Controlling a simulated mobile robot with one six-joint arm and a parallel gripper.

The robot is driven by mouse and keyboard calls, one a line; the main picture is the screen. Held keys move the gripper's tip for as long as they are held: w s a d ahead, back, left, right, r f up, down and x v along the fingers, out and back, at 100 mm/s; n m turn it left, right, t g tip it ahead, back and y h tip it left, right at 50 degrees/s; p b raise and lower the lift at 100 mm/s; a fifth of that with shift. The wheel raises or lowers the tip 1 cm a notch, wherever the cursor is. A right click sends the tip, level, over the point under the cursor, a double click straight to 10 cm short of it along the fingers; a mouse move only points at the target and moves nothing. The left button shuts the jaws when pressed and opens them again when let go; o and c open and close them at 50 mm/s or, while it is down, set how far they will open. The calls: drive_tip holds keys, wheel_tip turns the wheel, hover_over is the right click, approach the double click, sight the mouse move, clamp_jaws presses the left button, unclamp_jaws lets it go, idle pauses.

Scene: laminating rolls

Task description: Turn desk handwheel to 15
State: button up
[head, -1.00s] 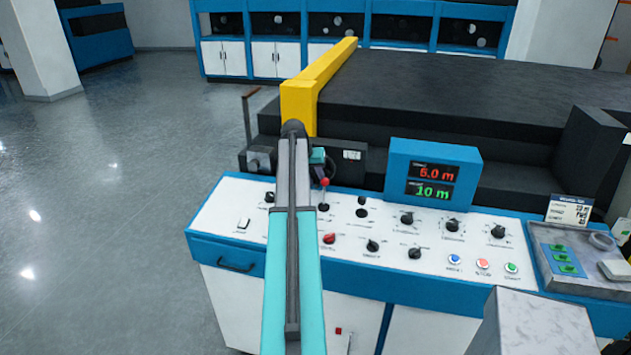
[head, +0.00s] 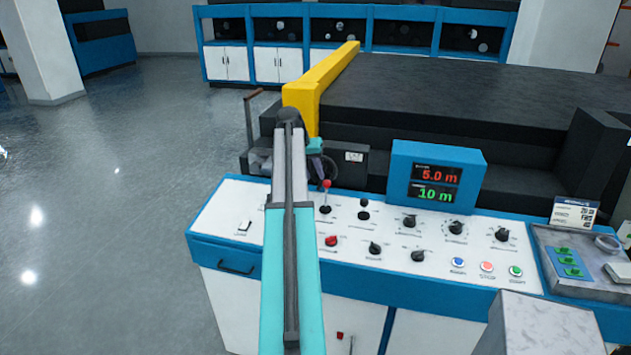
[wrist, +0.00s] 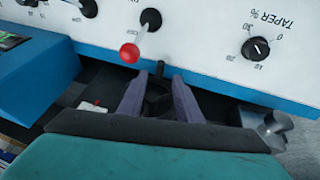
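The desk handwheel (wrist: 158,100) is a dark round part behind the console's rear edge, with a short black handle sticking up. In the wrist view it sits between the two purple-grey fingers of my gripper (wrist: 157,80). The fingers are apart, with a visible gap on both sides of the handle; I cannot tell whether they touch the wheel. In the head view my gripper (head: 318,170) is small and partly hidden by my arm, and the wheel is hardly distinguishable there. The display (head: 436,186) reads 5.0 m in red and 10 m in green.
A red-tipped lever (head: 326,196) stands close to my gripper; its red ball (wrist: 129,53) shows in the wrist view. Several black knobs and coloured buttons cover the console (head: 290,225). A yellow beam (head: 320,80) and dark machine bed (head: 430,85) lie behind. Open floor is left.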

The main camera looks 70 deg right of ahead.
drive_tip(key=b+v, duration=0.2)
drive_tip(key=v, duration=0.6)
drive_tip(key=shift+r, duration=0.25)
drive_tip(key=shift+a, duration=0.1)
